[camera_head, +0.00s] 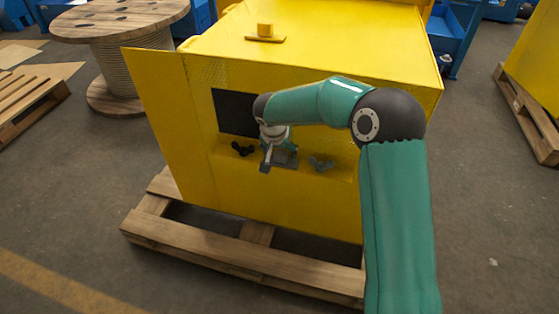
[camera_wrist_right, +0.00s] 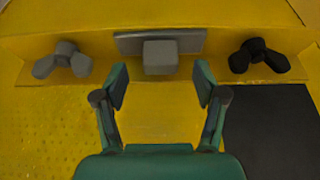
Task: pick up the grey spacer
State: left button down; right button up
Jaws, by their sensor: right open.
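The grey spacer, a flat grey plate with a square block on it, lies on a narrow yellow ledge; it shows at the top middle of the right wrist view (camera_wrist_right: 160,56). In the head view it is partly hidden by my right gripper (camera_head: 272,157). In the wrist view my right gripper (camera_wrist_right: 161,84) is open, with nothing between its fingers. The spacer's block appears just beyond the fingertips, centred on the gap; I cannot tell the exact distance. My left gripper is not in view.
A black wing nut (camera_head: 242,149) and a grey wing nut (camera_head: 320,164) flank the spacer on the ledge. A dark panel (camera_head: 233,111) is in the yellow housing (camera_head: 190,105) behind. A yellow block on a plate (camera_head: 265,32) sits on top. A wooden pallet (camera_head: 200,258) lies below.

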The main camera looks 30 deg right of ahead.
aim_at(281, 154)
jog(key=x, duration=0.4)
jog(key=shift+r, duration=0.1)
jog(key=c, duration=1.3)
